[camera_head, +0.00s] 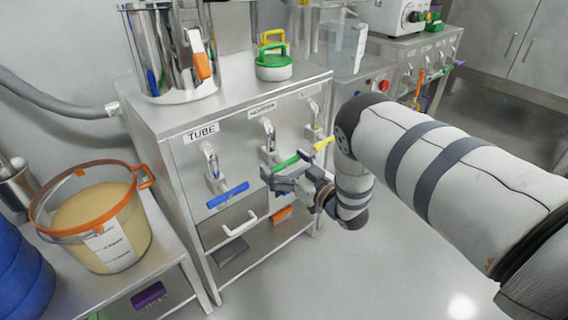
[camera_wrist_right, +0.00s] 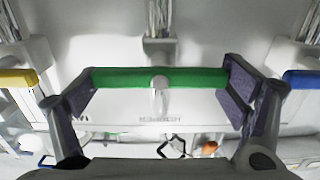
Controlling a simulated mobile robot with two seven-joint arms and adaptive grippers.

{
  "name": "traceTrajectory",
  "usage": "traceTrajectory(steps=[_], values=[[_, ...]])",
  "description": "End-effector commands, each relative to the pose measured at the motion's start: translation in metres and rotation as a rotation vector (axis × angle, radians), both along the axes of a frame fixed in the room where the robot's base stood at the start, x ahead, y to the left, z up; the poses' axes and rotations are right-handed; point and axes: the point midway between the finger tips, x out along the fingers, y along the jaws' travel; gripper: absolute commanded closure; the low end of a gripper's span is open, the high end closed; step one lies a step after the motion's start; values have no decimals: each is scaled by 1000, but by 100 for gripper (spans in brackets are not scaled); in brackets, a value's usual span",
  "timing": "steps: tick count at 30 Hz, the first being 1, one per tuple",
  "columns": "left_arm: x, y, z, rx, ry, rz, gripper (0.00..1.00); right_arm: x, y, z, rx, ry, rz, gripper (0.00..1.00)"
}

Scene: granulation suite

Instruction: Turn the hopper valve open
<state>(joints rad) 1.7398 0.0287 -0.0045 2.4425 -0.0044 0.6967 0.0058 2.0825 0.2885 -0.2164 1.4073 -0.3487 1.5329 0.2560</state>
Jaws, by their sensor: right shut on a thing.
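The hopper valve's green handle (camera_head: 286,163) sits on the cabinet front, at the middle of three labelled valves. In the right wrist view the green handle (camera_wrist_right: 120,78) lies crosswise between the two finger pads, one at each end. My right gripper (camera_head: 286,173) is shut on this handle, and it also shows in the wrist view (camera_wrist_right: 160,90). The hopper label (camera_head: 263,109) is above the valve. In the head view the gripper hides part of the handle's lower side. My left gripper is not in view.
The tube valve's blue handle (camera_head: 228,195) is to the left and a yellow handle (camera_head: 324,143) is close on the right. Below are a white drawer pull (camera_head: 239,224) and an orange object (camera_head: 281,214). A tub of powder (camera_head: 93,221) with an orange rim stands at left.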

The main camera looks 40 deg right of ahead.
Motion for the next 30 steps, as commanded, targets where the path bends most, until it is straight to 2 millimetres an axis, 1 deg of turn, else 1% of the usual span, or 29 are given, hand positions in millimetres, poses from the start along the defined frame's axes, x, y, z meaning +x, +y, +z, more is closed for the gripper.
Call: traceTrajectory(steps=[5, 11, 30], values=[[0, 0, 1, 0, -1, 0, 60, 0, 0, 0, -26, -2, 1, 37], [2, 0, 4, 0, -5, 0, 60, 0, 1, 1, -125, -10, 2, 37], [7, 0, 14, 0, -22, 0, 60, 0, 4, -1, -714, -56, 3, 37]])
